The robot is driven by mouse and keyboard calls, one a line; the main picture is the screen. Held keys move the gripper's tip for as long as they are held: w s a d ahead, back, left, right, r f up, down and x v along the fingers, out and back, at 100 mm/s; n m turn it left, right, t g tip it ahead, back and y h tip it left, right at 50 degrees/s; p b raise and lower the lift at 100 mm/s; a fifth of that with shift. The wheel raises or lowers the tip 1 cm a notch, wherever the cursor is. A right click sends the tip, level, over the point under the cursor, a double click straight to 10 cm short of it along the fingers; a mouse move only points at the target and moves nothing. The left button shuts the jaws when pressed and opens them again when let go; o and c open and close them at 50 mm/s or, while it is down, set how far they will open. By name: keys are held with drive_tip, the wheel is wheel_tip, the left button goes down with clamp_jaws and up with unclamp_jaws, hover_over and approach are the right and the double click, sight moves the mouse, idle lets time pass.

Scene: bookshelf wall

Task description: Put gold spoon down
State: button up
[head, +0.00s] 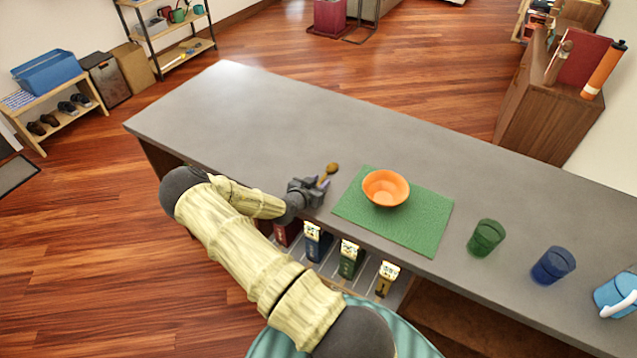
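The gold spoon (331,169) shows at my gripper (322,183), its rounded end sticking out past the fingertips toward the upper right. My gripper appears shut on the spoon's handle, which is mostly hidden by the fingers. The gripper is over the near edge of the grey counter (260,115), left of the green mat (432,215). How far the spoon is above the counter top cannot be told. An orange bowl (386,188) stands upright on the mat.
A green cup (486,238), a blue cup (553,266) and a light blue bucket (617,294) stand to the right on the counter. Several boxes (350,260) sit on a shelf below the near edge. The counter's left part is clear.

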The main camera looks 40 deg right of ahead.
drive_tip(key=shift+r+p, duration=0.1)
drive_tip(key=shift+p, duration=0.45)
drive_tip(key=b+v, duration=0.6)
drive_tip(key=v, duration=1.1)
drive_tip(key=shift+a+b, duration=0.15)
drive_tip(key=shift+b, duration=0.2)
drive_tip(key=shift+w, duration=0.1)
